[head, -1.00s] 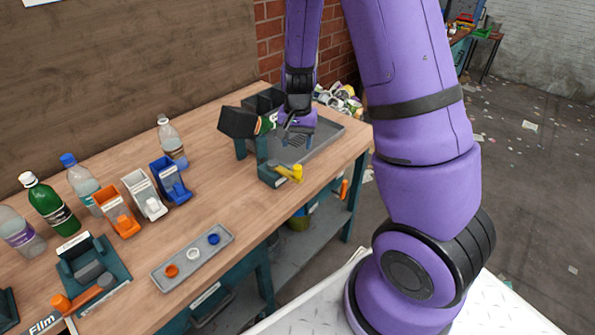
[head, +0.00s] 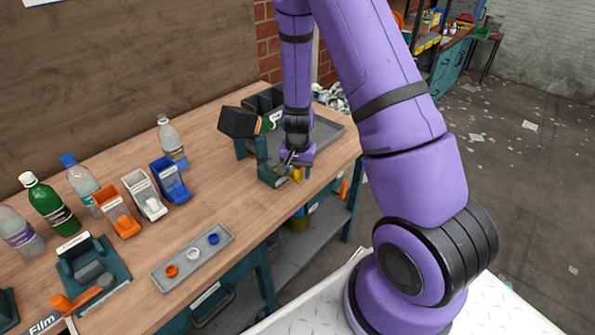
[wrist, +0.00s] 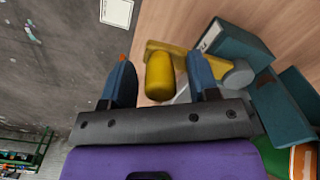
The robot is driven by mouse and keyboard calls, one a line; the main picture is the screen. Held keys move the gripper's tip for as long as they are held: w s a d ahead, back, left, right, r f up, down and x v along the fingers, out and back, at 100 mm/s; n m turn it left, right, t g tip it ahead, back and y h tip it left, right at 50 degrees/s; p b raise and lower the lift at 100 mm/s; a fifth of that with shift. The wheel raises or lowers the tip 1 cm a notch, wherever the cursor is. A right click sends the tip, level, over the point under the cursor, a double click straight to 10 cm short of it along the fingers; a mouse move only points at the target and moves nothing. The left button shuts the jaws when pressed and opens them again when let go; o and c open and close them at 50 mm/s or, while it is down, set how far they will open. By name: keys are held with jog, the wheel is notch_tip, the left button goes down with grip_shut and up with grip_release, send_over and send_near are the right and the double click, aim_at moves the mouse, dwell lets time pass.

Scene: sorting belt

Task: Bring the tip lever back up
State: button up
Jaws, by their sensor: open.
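The tip lever (head: 298,174) is yellow and sits low on the front of a teal stand (head: 268,170) near the bench's right end. In the wrist view its rounded yellow handle (wrist: 160,78) lies between the two blue fingers of my gripper (wrist: 160,62), with its arm running right to a grey pivot. My gripper (head: 296,160) is open, its fingers either side of the handle, with gaps visible. In the head view it partly hides the lever. A black box (head: 237,122) is tilted on top of the stand, with a green and orange item at its mouth.
Orange, white and blue bins (head: 171,180), several bottles (head: 50,208) and a button panel (head: 193,257) stand to the left. The bench's front edge is close to the lever.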

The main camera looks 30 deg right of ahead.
jog(key=shift+f, duration=0.1)
grip_shut()
jog(key=shift+a, duration=0.1)
